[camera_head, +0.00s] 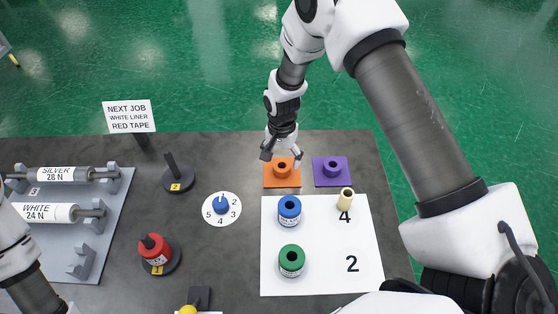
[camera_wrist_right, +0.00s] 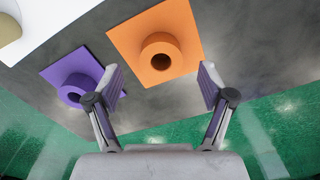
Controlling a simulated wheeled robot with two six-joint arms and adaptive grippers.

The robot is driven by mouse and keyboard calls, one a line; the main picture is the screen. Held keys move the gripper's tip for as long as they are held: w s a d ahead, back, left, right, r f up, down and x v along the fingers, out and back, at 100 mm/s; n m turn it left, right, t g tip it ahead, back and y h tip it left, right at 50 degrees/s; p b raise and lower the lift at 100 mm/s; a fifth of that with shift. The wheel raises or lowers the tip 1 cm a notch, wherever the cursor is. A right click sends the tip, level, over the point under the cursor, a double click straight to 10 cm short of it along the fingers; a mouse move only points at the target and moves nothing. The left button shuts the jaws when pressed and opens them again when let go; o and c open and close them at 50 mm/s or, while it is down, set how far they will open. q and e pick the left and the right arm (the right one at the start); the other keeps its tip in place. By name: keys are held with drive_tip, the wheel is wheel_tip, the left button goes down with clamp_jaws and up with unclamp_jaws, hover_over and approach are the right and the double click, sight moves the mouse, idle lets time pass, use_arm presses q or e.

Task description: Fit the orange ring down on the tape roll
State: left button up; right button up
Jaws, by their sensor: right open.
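An orange ring (camera_head: 283,169) sits on an orange square (camera_head: 271,183) at the back of the table. In the right wrist view, the ring (camera_wrist_right: 150,53) shows its dark centre hole. My right gripper (camera_head: 281,154) is open, close to the ring at its far side, with nothing between its fingers. In the wrist view, its spread fingertips (camera_wrist_right: 160,80) are just below the ring. A blue roll (camera_head: 289,210) and a green roll (camera_head: 291,261) stand upright on a white sheet. A red roll (camera_head: 154,249) is on a dark peg stand. I cannot tell which roll is meant. My left gripper is out of view.
A purple ring (camera_head: 333,167) on a purple square is right of the orange one. A cream cylinder (camera_head: 346,198) stands near the 4. A numbered dial (camera_head: 221,208), an empty post (camera_head: 177,173), a sign (camera_head: 130,116) and a roller rack (camera_head: 104,232) are to the left.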

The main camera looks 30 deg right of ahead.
sight(281, 166)
drive_tip(key=f+p, duration=0.1)
drive_tip(key=f, duration=0.1)
drive_tip(key=shift+s+d+f+p, duration=0.1)
drive_tip(key=shift+s+f+p, duration=0.15)
drive_tip(key=shift+f+p, duration=0.1)
drive_tip(key=shift+w+f, duration=0.35)
drive_tip(key=shift+f, duration=0.25)
drive_tip(key=shift+w+f, duration=0.3)
drive_tip(key=shift+f, duration=0.3)
drive_tip(key=shift+s+r, duration=0.1)
drive_tip(key=shift+s, duration=0.05)
drive_tip(key=shift+c, duration=0.7)
drive_tip(key=shift+s+r, duration=0.15)
drive_tip(key=c, duration=1.2)
